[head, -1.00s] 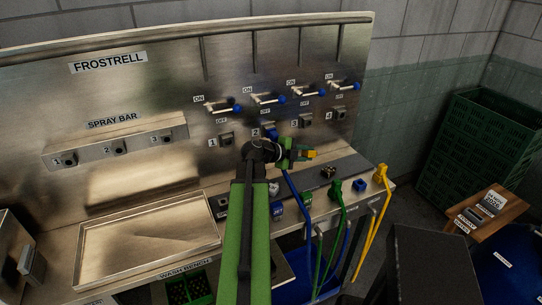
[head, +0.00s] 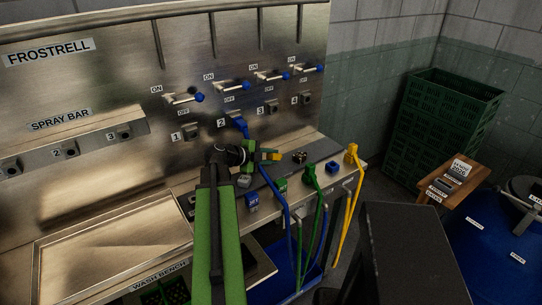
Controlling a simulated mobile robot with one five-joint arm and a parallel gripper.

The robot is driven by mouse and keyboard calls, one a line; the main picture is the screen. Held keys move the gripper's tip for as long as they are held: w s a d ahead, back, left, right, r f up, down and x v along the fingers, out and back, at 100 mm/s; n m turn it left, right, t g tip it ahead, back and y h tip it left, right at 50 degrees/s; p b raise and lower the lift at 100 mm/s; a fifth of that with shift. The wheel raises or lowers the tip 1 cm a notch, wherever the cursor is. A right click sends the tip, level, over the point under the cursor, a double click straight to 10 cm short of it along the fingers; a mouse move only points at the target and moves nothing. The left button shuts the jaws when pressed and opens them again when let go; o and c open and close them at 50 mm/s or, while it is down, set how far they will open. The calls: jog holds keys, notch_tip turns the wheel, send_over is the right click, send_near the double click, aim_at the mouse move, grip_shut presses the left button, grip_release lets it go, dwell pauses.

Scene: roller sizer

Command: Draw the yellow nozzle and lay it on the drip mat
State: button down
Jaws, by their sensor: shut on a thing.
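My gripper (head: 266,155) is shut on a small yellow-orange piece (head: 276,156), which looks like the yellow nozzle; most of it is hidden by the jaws. It appears above the bench top, in front of the steel back panel; its exact height cannot be told. A dark grey strip (head: 318,150), possibly the drip mat, runs along the bench top behind and beside the gripper. A dark block (head: 300,157) lies on the strip to the right of the gripper.
A blue hose hangs from outlet 2 (head: 237,119). Green (head: 310,174) and yellow (head: 352,152) hose ends stand at the bench's front edge, near blue (head: 252,201) and green (head: 281,186) blocks. A shallow steel tray (head: 62,290) lies left; a green crate (head: 440,130) stands right.

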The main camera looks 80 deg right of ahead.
jog(key=shift+f+b, duration=0.4)
jog(key=shift+f, duration=0.45)
jog(key=c, duration=1.1)
grip_release()
